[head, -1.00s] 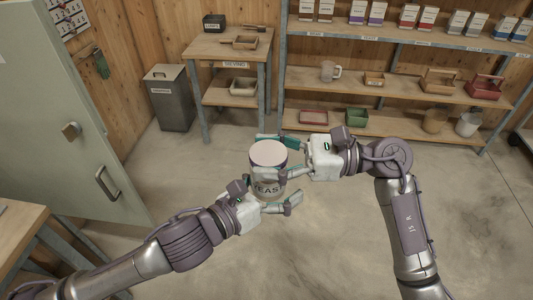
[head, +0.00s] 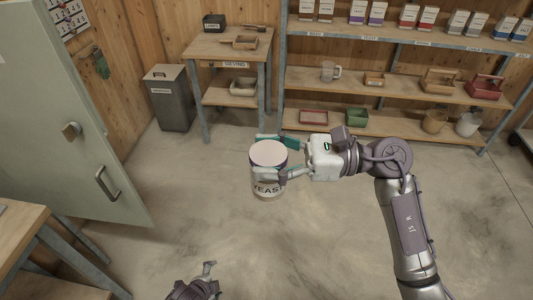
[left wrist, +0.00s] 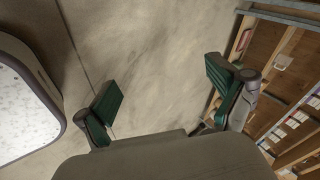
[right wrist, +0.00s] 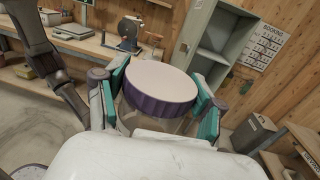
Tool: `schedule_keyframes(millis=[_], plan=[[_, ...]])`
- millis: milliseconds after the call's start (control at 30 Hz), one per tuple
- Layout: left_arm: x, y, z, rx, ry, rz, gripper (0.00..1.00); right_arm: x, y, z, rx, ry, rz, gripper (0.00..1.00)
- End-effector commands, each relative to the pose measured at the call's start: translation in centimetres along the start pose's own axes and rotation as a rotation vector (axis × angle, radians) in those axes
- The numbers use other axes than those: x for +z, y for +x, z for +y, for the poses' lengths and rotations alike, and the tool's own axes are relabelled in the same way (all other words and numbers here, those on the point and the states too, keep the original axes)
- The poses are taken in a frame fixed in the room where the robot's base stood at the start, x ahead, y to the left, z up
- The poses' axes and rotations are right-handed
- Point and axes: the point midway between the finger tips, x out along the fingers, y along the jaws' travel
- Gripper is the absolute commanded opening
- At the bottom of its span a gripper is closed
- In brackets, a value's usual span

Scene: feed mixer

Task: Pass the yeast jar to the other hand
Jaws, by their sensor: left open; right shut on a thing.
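The yeast jar (head: 268,170) has a pale lid with a purple rim and a label reading YEAST. My right gripper (head: 277,157) is shut around it and holds it upright above the floor. In the right wrist view the jar's lid (right wrist: 160,84) sits between the two green-padded fingers (right wrist: 160,95). My left gripper (head: 207,270) is low at the bottom of the head view, apart from the jar. In the left wrist view its fingers (left wrist: 165,95) are spread wide with nothing between them.
A wooden shelf unit (head: 400,85) with boxes, trays and a jug stands at the back right. A sieving table (head: 225,45) and grey bin (head: 169,97) stand at the back. A green cabinet door (head: 60,110) is at left. The floor (head: 330,240) between is clear.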

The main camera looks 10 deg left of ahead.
Motion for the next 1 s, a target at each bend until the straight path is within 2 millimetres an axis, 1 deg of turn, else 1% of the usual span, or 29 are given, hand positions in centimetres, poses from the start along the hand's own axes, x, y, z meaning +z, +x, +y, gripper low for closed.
schedule_keyframes(millis=[33,67,100,167,200,267,300,367,400,500,600,700,800,900,1000], plan=[[1.4,0.2,2.7,0.038,-0.086,-0.032,0.95,0.0,0.0,0.0,0.0,0.0,-0.001,0.32],[2.2,0.3,4.2,0.056,-0.139,-0.05,0.95,0.0,0.0,0.0,0.0,0.0,-0.001,0.32],[3.3,0.4,6.1,0.079,-0.208,-0.076,0.95,0.0,0.0,0.0,0.0,0.0,-0.001,0.32],[4.7,0.2,9.1,0.114,-0.311,-0.115,0.95,0.0,0.0,0.0,0.0,0.0,-0.001,0.32],[5.7,0.1,11.0,0.135,-0.377,-0.143,0.95,0.0,0.0,0.0,0.0,0.0,-0.001,0.32],[6.9,-0.4,14.1,0.166,-0.476,-0.185,0.95,0.0,0.0,0.0,0.0,0.0,-0.001,0.32],[7.6,-0.8,16.1,0.185,-0.539,-0.215,0.95,0.0,0.0,0.0,0.0,0.0,-0.001,0.32],[8.6,-1.5,19.1,0.211,-0.633,-0.259,0.95,0.0,0.0,0.0,0.0,0.0,-0.001,0.32],[9.2,-2.0,21.0,0.227,-0.692,-0.289,0.95,0.0,0.0,0.0,0.0,0.0,-0.001,0.32],[10.3,-3.5,25.4,0.26,-0.823,-0.361,0.95,0.0,0.0,0.0,0.0,0.0,-0.001,0.32],[11.0,-4.9,28.8,0.283,-0.927,-0.419,0.95,0.0,0.0,0.0,0.0,0.0,-0.001,0.32],[11.4,-6.0,31.2,0.297,-0.998,-0.462,0.95,0.0,0.0,0.0,0.0,0.0,-0.001,0.32],[11.6,-6.7,32.5,0.304,-1.038,-0.487,0.95,0.0,0.0,0.0,0.0,0.0,-0.001,0.32],[11.7,-6.9,33.0,0.306,-1.055,-0.496,0.95,0.0,0.0,0.0,0.0,0.0,-0.001,0.32],[11.7,-7.0,33.1,0.306,-1.058,-0.498,0.95,0.0,0.0,0.0,0.0,0.0,-0.001,0.32]])
